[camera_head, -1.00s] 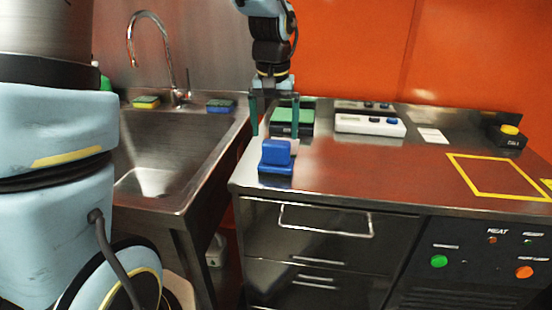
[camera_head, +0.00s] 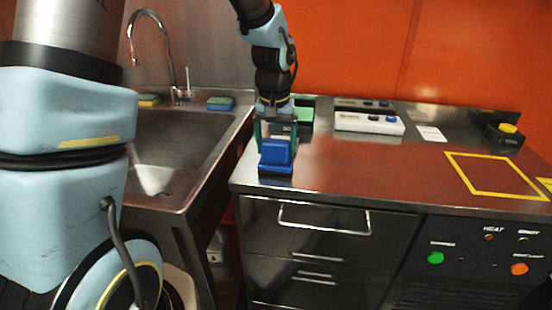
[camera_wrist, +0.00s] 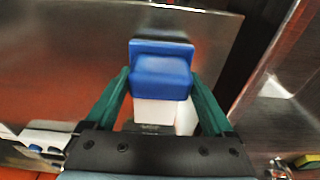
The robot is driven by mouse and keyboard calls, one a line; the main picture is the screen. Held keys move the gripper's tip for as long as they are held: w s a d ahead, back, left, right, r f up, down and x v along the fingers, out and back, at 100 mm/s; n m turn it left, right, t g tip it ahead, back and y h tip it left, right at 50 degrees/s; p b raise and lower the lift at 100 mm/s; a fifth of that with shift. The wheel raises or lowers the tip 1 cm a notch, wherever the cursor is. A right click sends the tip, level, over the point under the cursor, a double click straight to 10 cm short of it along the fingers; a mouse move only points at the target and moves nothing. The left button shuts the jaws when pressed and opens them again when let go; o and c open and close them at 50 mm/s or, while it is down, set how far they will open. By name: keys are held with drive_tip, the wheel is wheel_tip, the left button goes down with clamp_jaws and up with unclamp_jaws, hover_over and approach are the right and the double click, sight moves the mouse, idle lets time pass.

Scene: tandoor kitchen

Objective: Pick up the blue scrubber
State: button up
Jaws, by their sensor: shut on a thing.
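The blue scrubber (camera_head: 275,153) is at the left end of the steel counter, upright on a flat blue base. In the wrist view the blue scrubber (camera_wrist: 162,77) lies between the fingers, with a white block-like part below it in the picture. My gripper (camera_head: 275,140) reaches down from above, its green fingers on either side of the scrubber. In the wrist view my gripper (camera_wrist: 160,95) is shut on it. The fingers partly hide the scrubber's sides. I cannot tell whether it is lifted off the counter.
A green-topped box (camera_head: 306,114) stands just behind my gripper. A white scale-like device (camera_head: 368,123) and a black box with a yellow button (camera_head: 505,134) stand farther right. The sink (camera_head: 170,150) with sponges (camera_head: 220,103) on its back ledge is to the left. The counter's middle is clear.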

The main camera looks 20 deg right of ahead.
drive_tip(key=c, duration=0.6)
drive_tip(key=shift+r, duration=0.1)
wheel_tip(320, 180, up, 10)
drive_tip(key=shift+f+b, duration=0.1)
drive_tip(key=shift+b, duration=0.65)
drive_tip(key=o, duration=0.9)
drive_tip(key=c, duration=0.7)
drive_tip(key=shift+o, duration=0.2)
